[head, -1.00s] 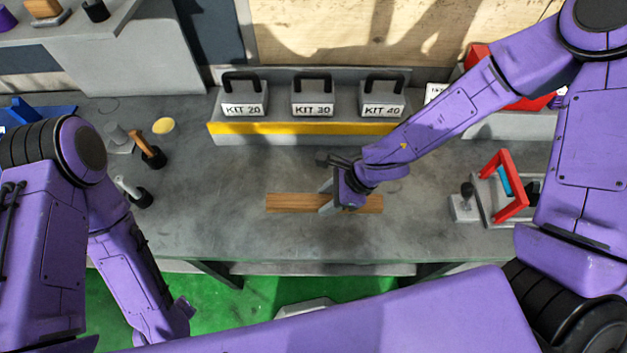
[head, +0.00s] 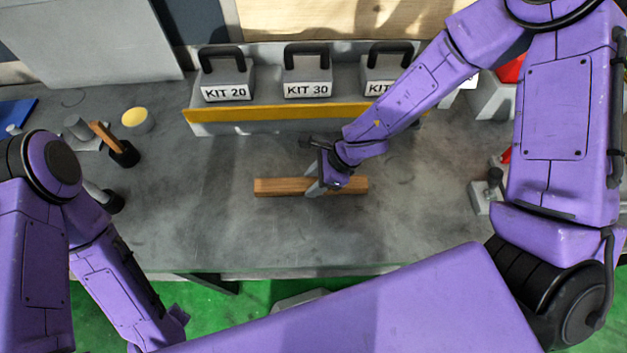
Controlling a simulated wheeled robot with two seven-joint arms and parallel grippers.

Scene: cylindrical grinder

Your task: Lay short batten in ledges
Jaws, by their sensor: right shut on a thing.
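The short batten (head: 276,187) is a brown wooden bar, lying left to right in the picture over the middle of the grey bench. My right gripper (head: 318,186) is shut on it a little right of its middle, and both ends stick out past the jaws. I cannot tell whether the batten touches the bench top or hangs just above it. No ledges can be made out for sure. My left arm hangs at the lower left in front of the bench, and its gripper does not show.
A yellow-fronted rack (head: 290,115) behind the batten holds weights marked KIT 20 (head: 226,86), KIT 30 (head: 307,84) and a third partly covered by my arm. A wooden-handled tool (head: 108,138) and a yellow disc (head: 136,120) are at left. Bench around the batten is clear.

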